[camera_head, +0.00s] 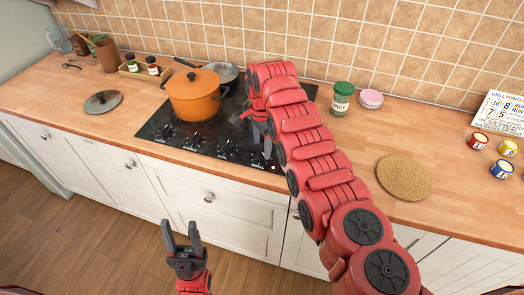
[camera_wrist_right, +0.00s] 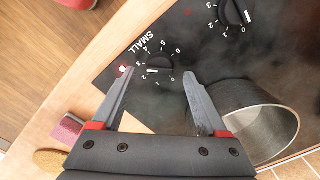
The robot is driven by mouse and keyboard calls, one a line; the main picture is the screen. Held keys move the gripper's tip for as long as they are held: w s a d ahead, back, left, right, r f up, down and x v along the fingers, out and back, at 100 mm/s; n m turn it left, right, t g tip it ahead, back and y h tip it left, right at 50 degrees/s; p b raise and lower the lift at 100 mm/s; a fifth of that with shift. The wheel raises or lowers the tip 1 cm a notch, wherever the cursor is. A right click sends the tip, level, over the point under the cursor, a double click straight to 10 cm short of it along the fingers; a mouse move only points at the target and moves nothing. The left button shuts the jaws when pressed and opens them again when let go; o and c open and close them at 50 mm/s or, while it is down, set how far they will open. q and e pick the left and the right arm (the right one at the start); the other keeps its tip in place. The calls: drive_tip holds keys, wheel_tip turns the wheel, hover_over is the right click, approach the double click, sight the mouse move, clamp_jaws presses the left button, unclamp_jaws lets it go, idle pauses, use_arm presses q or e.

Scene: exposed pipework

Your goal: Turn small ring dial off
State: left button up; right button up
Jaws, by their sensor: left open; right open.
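The black small ring dial (camera_wrist_right: 160,68), beside the printed word SMALL, sits on the dark cooktop in the right wrist view. Its white mark points left, toward the low numbers around 2 and 3, and a red light (camera_wrist_right: 123,69) glows beside it. My right gripper (camera_wrist_right: 159,74) is open, with one fingertip on either side of the dial; contact cannot be told. In the head view my right arm reaches over the cooktop's right end. My left gripper (camera_head: 180,224) is open and empty in front of the white cabinets.
A neighbouring dial (camera_wrist_right: 233,12) is close by, its mark near 0. An orange pot (camera_head: 194,97) stands on the cooktop (camera_head: 160,130), with a metal pan (camera_head: 222,72) behind. A green-lidded jar (camera_head: 342,98) and a cork mat (camera_head: 404,178) are to the right.

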sight(262, 154)
drive_tip(key=shift+f, duration=1.25)
clamp_jaws()
